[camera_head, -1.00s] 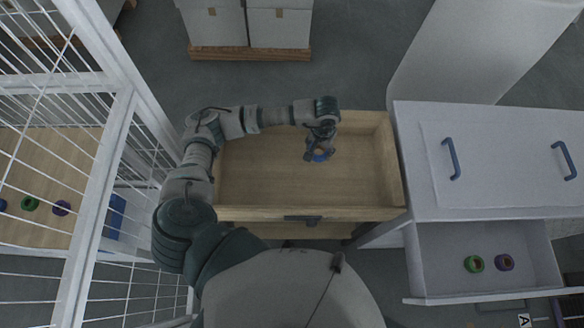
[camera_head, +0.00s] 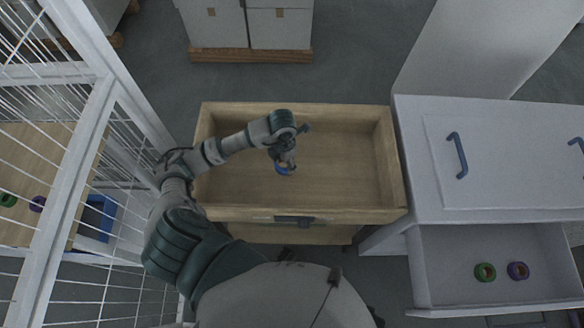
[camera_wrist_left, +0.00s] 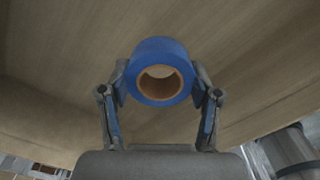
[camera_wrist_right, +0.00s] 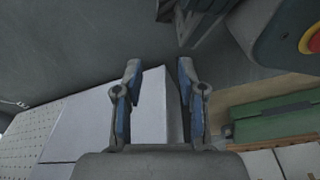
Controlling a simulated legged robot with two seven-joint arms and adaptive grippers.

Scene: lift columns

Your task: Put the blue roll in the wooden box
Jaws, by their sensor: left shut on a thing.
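The blue roll (camera_wrist_left: 155,52), with a brown cardboard core, is held between the two fingers of my left gripper (camera_head: 285,162). In the head view the roll (camera_head: 282,169) shows as a small blue patch under that gripper. Both are over the inside of the wooden box (camera_head: 345,170), near its middle. I cannot tell whether the roll touches the box floor. My right gripper (camera_wrist_right: 158,78) shows only in its own wrist view, with its fingers apart and nothing between them.
A grey cabinet (camera_head: 510,160) stands right of the box, with an open drawer (camera_head: 430,265) holding a green roll (camera_head: 485,272) and a purple roll (camera_head: 518,271). White boxes (camera_head: 279,28) stand behind.

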